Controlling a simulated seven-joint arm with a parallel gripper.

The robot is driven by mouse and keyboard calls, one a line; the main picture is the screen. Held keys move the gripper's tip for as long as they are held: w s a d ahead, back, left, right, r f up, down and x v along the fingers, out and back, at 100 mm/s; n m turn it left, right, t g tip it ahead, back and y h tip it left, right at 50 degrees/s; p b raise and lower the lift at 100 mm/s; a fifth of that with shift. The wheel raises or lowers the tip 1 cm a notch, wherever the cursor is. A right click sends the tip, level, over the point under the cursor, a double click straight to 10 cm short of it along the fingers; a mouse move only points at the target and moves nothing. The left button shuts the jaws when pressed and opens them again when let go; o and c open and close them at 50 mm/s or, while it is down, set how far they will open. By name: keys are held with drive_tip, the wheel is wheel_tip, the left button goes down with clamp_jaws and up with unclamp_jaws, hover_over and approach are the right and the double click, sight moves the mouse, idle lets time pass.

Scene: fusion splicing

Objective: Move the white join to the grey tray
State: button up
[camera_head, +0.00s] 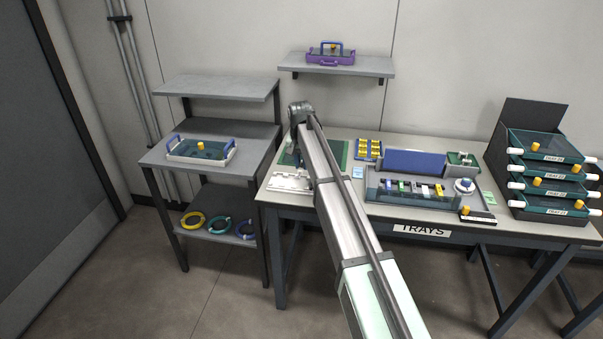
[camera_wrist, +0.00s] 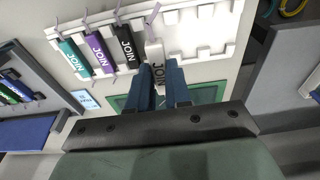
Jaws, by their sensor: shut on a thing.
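My gripper (camera_wrist: 163,75) is shut on the white join (camera_wrist: 155,52), which has dark lettering and a thin tail at its far end. The join overlaps the edge of a white slotted rack (camera_wrist: 222,50); I cannot tell whether it touches the rack. The rack also shows in the head view (camera_head: 283,183), at the bench's left end. Teal (camera_wrist: 74,58), purple (camera_wrist: 101,53) and black (camera_wrist: 128,47) joins sit in the rack. A grey tray (camera_head: 376,206) with several coloured pieces lies right of my arm. In the head view, my arm hides most of the gripper.
A blue block (camera_head: 414,162) stands behind the grey tray. Stacked trays (camera_head: 548,172) stand at the bench's right end. A lower side table (camera_head: 157,152) at left holds a tray with blue handles (camera_head: 201,150). A green mat (camera_head: 339,150) lies under my arm.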

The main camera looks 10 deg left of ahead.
wheel_tip(320, 180, up, 2)
drive_tip(key=shift+r, duration=0.15)
drive_tip(key=d+r, duration=0.1)
drive_tip(key=d, duration=0.1)
drive_tip(key=m, duration=0.5)
hover_over(426, 192)
drive_tip(key=f, duration=0.3)
drive_tip(key=shift+s+d+f, duration=0.2)
drive_tip(key=shift+d+f, duration=0.05)
drive_tip(key=shift+f, duration=0.1)
drive_tip(key=shift+s+a+f+n, duration=0.15)
drive_tip(key=shift+a+n, duration=0.05)
drive_tip(key=shift+n, duration=0.5)
drive_tip(key=n, duration=0.3)
drive_tip(key=shift+w+a+n, duration=0.1)
drive_tip(key=shift+w+n, duration=0.1)
drive_tip(key=shift+n, duration=0.1)
drive_tip(key=shift+f, duration=2.25)
drive_tip(key=shift+f, duration=0.65)
